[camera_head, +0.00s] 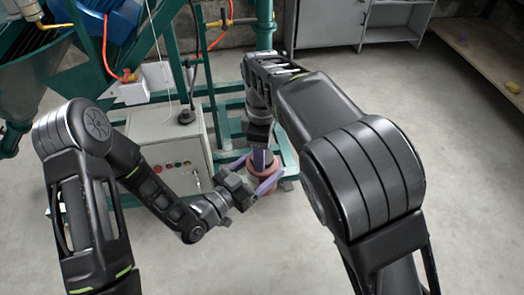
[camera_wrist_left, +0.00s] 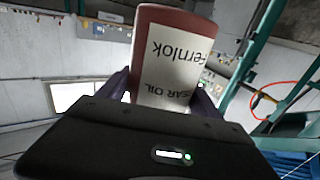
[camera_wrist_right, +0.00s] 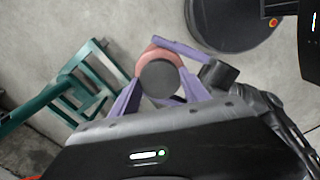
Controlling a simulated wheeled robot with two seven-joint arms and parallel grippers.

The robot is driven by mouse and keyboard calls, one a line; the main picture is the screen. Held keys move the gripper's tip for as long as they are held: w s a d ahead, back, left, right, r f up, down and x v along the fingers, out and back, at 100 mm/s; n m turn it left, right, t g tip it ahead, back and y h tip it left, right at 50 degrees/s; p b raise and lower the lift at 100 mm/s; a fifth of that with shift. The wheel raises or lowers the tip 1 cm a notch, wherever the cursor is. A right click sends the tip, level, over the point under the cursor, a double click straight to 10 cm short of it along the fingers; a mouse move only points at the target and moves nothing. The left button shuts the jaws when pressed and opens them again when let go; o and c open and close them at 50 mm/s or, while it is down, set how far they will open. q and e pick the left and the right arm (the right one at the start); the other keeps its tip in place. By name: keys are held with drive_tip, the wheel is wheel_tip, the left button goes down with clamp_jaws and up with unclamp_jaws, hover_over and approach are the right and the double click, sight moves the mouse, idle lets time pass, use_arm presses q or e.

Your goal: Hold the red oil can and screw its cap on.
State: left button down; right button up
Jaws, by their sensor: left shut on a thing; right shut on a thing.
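The red oil can (camera_head: 265,187) is mostly hidden by my grippers in the head view. In the left wrist view the can (camera_wrist_left: 172,50) shows its red body and a white label with upside-down lettering. My left gripper (camera_head: 266,177) is shut on the can, with its purple fingers on both sides. My right gripper (camera_head: 260,158) points down above the can and is shut on the dark round cap (camera_wrist_right: 160,79). In the right wrist view the cap lies over the can, whose red rim (camera_wrist_right: 150,56) shows around it. Whether the cap touches the neck is hidden.
A white control box (camera_head: 172,150) with coloured buttons and a green machine frame (camera_head: 222,130) stand close behind my grippers. A grey cabinet (camera_head: 330,22) is at the back. A wooden bench (camera_head: 490,50) is at the far right. The floor to the right is clear.

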drive_tip(key=shift+c, duration=0.7)
drive_tip(key=m, duration=0.9)
drive_tip(key=shift+m, duration=0.4)
drive_tip(key=m, duration=0.8)
drive_tip(key=o, duration=1.6)
drive_tip(key=shift+r, duration=0.1)
wheel_tip(320, 180, up, 7)
drive_tip(key=shift+r, duration=0.15)
